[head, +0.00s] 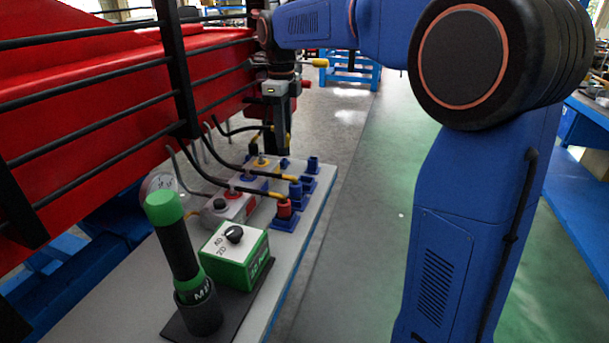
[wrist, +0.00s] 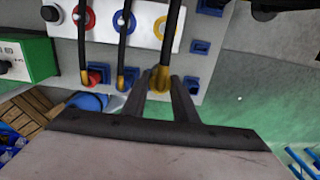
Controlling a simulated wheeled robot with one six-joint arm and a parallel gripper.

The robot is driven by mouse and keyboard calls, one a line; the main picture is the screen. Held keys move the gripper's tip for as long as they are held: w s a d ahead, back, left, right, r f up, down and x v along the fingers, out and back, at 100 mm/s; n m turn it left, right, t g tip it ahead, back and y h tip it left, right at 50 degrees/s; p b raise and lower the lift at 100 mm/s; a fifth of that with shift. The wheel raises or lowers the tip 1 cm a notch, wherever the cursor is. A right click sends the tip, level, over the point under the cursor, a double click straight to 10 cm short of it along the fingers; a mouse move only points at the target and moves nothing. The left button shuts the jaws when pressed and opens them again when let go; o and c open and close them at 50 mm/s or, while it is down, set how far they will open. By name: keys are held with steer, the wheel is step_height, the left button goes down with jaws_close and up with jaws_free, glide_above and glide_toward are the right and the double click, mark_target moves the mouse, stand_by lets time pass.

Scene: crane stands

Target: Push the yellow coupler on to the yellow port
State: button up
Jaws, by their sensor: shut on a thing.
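My gripper (head: 279,145) is shut on the yellow coupler (wrist: 160,79), whose yellow elbow shows between the fingers in the wrist view (wrist: 163,95). A black hose runs up from it. The coupler's lower end is hidden. The yellow port (wrist: 160,27) is a yellow ring on the pale port block, apart from the coupler's elbow in the wrist view. In the head view the yellow port (head: 261,162) lies at the far end of the block, close to my gripper, and the coupler is mostly hidden there.
The red coupler (head: 284,209) and blue coupler (head: 295,189) stand in blue holders with black hoses. A blue holder (head: 312,166) stands farther back. A green box (head: 236,254) and a green-topped black cylinder (head: 176,245) stand nearer. Red machinery with black rails (head: 95,75) borders the left.

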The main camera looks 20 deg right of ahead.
steer(key=w+a+r, duration=0.5)
steer(key=a, duration=0.1)
steer(key=shift+s+f, duration=0.2)
steer(key=shift+f, duration=2.5)
steer(key=shift+f, duration=1.4)
steer(key=o, duration=1.2)
steer(key=shift+r, duration=2.5)
steer(key=shift+r, duration=0.1)
